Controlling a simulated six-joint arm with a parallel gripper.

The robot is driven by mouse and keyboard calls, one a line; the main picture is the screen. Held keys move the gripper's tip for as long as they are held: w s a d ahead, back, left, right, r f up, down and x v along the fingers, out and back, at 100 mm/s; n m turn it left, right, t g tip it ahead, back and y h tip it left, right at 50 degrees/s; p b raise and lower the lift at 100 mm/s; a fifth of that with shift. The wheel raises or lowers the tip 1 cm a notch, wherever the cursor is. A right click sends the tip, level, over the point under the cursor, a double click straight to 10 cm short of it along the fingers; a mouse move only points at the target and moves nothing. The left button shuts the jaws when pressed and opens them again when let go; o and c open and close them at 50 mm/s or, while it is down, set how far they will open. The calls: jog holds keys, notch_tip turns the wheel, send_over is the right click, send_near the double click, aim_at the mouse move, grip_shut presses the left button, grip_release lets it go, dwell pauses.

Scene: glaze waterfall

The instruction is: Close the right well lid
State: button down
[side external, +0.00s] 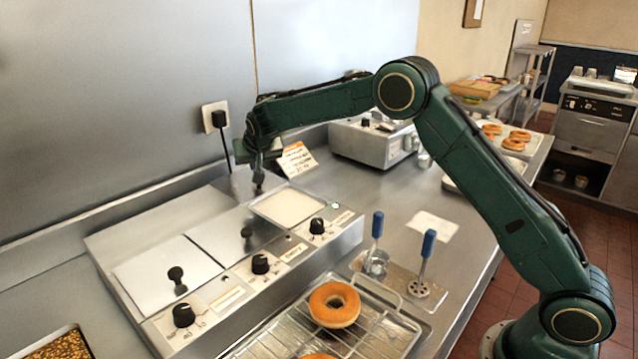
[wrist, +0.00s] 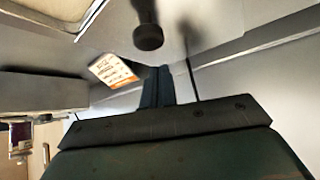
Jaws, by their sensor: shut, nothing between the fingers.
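The glaze unit (side external: 142,318) has three wells in a row. The right well (side external: 289,207) is uncovered and shows white glaze. Its steel lid (side external: 238,184) appears to stand raised behind the well. In the wrist view the lid (wrist: 195,18) is a pale panel at the top, with a dark round knob (wrist: 148,37). My gripper (side external: 262,172) is over the back edge of the right well, close to the raised lid. In the wrist view its fingers (wrist: 155,84) are shut and empty, just below the knob. I cannot tell whether they touch the lid.
The left lid (side external: 150,277) and middle lid (side external: 218,241) lie flat. A price card (side external: 296,159) stands behind the right well. Control knobs (side external: 260,264) line the front. A doughnut rack (side external: 373,340) and blue-handled tools (side external: 424,262) are in front. A steel appliance (side external: 370,142) stands right of the card.

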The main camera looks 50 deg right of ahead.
jog(key=shift+s+a+f, duration=0.15)
jog(key=shift+s+a, duration=0.2)
jog(key=shift+s, duration=0.25)
jog(key=shift+s+a+f, duration=0.1)
jog(key=shift+s+a, duration=0.2)
jog(key=shift+s, duration=0.3)
jog(key=shift+s, duration=0.15)
jog(key=s, duration=1.5)
jog(key=shift+s, duration=0.15)
jog(key=shift+f, duration=0.1)
